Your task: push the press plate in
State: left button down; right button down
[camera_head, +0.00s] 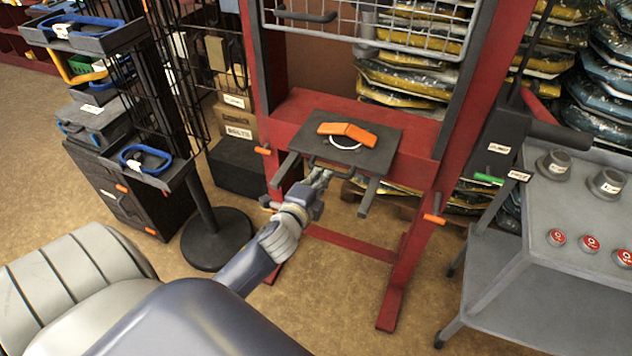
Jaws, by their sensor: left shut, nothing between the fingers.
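The press plate (380,148) is a flat dark grey plate in the red press frame (413,220). It sticks out of the frame towards me, over two dark rails. An orange angled piece (347,132) and a thin white ring (345,143) lie on it. A dark handle (335,171) runs along its front edge. My left gripper (322,177) is shut and empty, at the front edge just below the handle. I cannot tell whether its fingertips touch the handle or plate. My right gripper is out of view.
A wire guard (385,28) hangs above the plate. A grey bench (570,215) with knobs and red buttons stands at the right. A black display stand (215,238) and a dark drawer cabinet (135,205) are at the left. Stacked bags fill the back.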

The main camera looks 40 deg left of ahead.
aim_at(337, 147)
pick_arm(q)
jog(key=x, duration=0.3)
jog(key=r+x, duration=0.1)
jog(key=x, duration=0.3)
jog(key=r+x, duration=0.1)
jog(key=x, duration=0.3)
jog(key=shift+w+r, duration=0.1)
jog(key=shift+w, duration=0.3)
jog(key=shift+r, duration=0.15)
jog(key=shift+a, duration=0.1)
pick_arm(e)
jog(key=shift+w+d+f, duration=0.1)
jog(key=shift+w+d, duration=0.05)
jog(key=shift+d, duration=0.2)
pick_arm(q)
jog(key=shift+r, duration=0.1)
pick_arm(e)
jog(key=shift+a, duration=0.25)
